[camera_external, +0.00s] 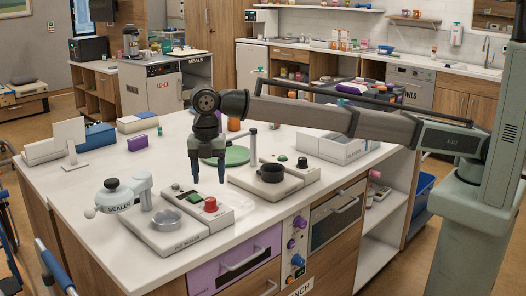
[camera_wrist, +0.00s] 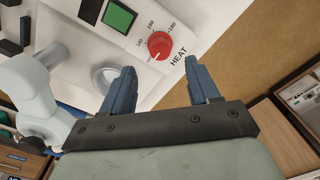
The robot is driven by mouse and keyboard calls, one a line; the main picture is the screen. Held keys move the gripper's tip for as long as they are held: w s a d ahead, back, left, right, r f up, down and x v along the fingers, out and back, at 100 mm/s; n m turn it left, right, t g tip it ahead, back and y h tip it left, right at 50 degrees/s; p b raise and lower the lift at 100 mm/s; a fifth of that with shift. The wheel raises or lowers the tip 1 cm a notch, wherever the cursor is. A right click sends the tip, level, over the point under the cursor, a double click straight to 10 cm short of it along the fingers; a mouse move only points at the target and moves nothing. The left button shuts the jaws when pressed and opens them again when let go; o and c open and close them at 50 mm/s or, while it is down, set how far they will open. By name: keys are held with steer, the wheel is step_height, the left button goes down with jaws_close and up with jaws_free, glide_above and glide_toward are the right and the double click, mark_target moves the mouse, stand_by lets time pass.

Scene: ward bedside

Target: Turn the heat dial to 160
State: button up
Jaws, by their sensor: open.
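The red heat dial (camera_external: 210,204) sits on the light heat sealer unit (camera_external: 180,236) at the front of the counter. In the wrist view the red dial (camera_wrist: 159,45) has the marks 140, 160 and 180 around it and the word HEAT beside it. I cannot tell which mark it points at. My gripper (camera_external: 208,181) hangs above the unit, fingers down, near the dial and apart from it. In the wrist view my gripper (camera_wrist: 162,63) is open and empty, with the dial showing beyond the gap between its blue fingertips.
The sealer's lever arm (camera_external: 125,193) and round metal ring (camera_external: 167,220) stand left of the dial. A green square (camera_wrist: 118,16) is beside the dial. A second unit with a dark cup (camera_external: 271,172) stands to the right. The counter's front edge (camera_external: 240,240) is close.

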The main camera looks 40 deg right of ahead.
mark_target(210, 199)
steer(key=shift+f, duration=3.5)
steer(key=c, duration=1)
steer(key=shift+c, duration=0.2)
